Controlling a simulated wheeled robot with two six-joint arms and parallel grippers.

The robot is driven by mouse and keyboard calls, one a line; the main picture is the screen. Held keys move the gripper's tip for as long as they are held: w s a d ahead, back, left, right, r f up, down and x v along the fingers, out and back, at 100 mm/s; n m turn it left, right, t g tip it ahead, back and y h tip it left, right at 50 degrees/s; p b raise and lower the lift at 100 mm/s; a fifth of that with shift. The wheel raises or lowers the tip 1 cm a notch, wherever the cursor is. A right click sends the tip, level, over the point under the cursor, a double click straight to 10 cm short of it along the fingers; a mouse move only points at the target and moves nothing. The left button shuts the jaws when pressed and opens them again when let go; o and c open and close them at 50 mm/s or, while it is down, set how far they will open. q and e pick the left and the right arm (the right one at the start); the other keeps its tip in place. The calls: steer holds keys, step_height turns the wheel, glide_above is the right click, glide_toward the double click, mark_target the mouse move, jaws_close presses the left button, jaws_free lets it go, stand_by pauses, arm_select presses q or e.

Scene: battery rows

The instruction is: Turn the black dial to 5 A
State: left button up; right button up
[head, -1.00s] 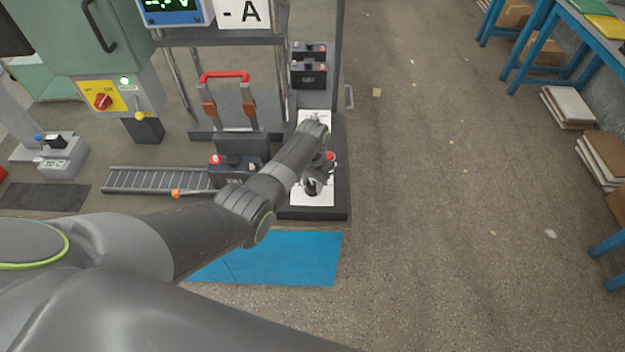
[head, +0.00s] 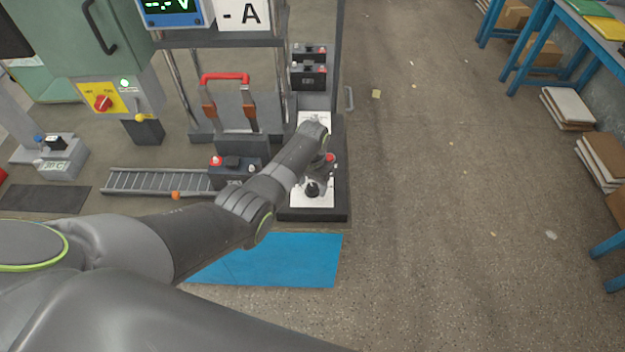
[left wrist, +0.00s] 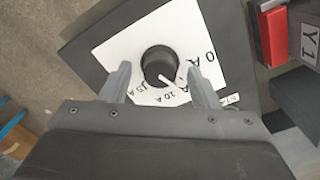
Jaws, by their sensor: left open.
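The black dial (left wrist: 159,66) is round and sits on a white plate (left wrist: 130,50) with a dark surround. Its white pointer line aims down and right, beside the "10 A" mark. "15 A" and "0 A" also show; the stretch between "10 A" and "0 A" is partly hidden by a finger. My left gripper (left wrist: 158,72) is open, with one finger on each side of the dial and gaps visible. In the head view the dial (head: 312,190) is small and dark, below my left forearm's end. My right gripper is not in view.
A red block (left wrist: 272,35) stands close to the plate in the left wrist view. A battery (head: 235,170) with a red-handled carrier (head: 225,77) stands left of the panel.

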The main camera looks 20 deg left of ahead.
mark_target(312, 186)
arm_select(q)
step_height(312, 186, up, 17)
steer(key=shift+r, duration=0.2)
stand_by(0.5)
stand_by(0.3)
